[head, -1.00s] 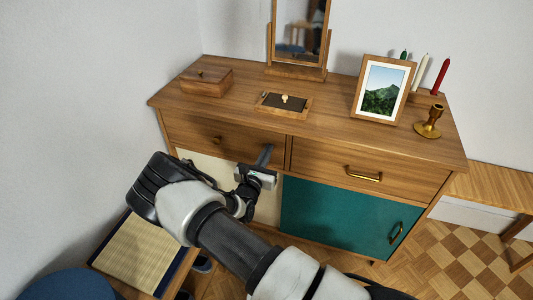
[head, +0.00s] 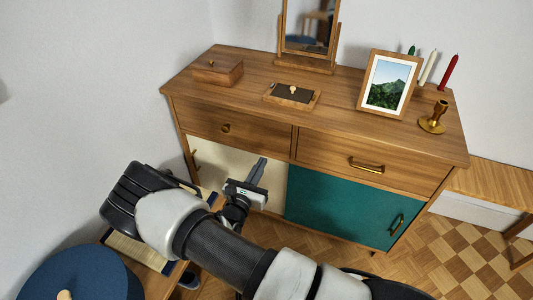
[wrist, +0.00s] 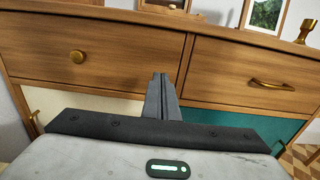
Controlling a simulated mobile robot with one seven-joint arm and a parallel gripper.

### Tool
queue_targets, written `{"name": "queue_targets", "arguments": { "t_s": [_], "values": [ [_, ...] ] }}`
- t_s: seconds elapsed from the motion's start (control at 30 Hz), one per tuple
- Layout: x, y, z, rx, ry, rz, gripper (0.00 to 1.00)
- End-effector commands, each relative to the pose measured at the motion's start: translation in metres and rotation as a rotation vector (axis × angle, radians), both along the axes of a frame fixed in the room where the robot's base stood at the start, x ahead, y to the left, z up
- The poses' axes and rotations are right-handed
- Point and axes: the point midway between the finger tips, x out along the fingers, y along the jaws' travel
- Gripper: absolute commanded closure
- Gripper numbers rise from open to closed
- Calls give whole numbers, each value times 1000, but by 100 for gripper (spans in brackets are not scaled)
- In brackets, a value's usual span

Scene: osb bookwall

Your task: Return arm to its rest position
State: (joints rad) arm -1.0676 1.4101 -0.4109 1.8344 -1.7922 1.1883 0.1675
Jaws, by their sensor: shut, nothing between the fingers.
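My gripper (head: 259,172) is in front of the wooden dresser (head: 210,105), before its cream door (head: 275,180), with its fingers together and nothing between them. In the wrist view the shut fingers (wrist: 160,85) point at the dresser front, between the left drawer (wrist: 110,55) with a round knob and the right drawer (wrist: 235,75) with a bar handle. Both drawers look closed. My arm reaches in from the bottom of the head view and hides part of the cream door.
The dresser top holds a wooden box (head: 218,70), a small tray (head: 272,97), a mirror (head: 310,22), a framed picture (head: 390,83) and a brass candlestick (head: 434,118). A teal door (head: 340,205) is at right. A blue round seat (head: 80,275) is at lower left. Parquet floor (head: 450,260) is clear at lower right.

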Motion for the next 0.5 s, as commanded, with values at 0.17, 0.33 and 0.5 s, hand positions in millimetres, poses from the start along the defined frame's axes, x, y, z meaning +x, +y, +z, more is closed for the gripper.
{"name": "queue_targets", "arguments": {
  "t_s": [0.17,0.33,0.5],
  "values": [
    [-11,4,1,-2,-1,0,100],
    [-11,3,2,5,-3,-8,100],
    [-11,-27,36,119,-31,-164,100]
  ]
}}
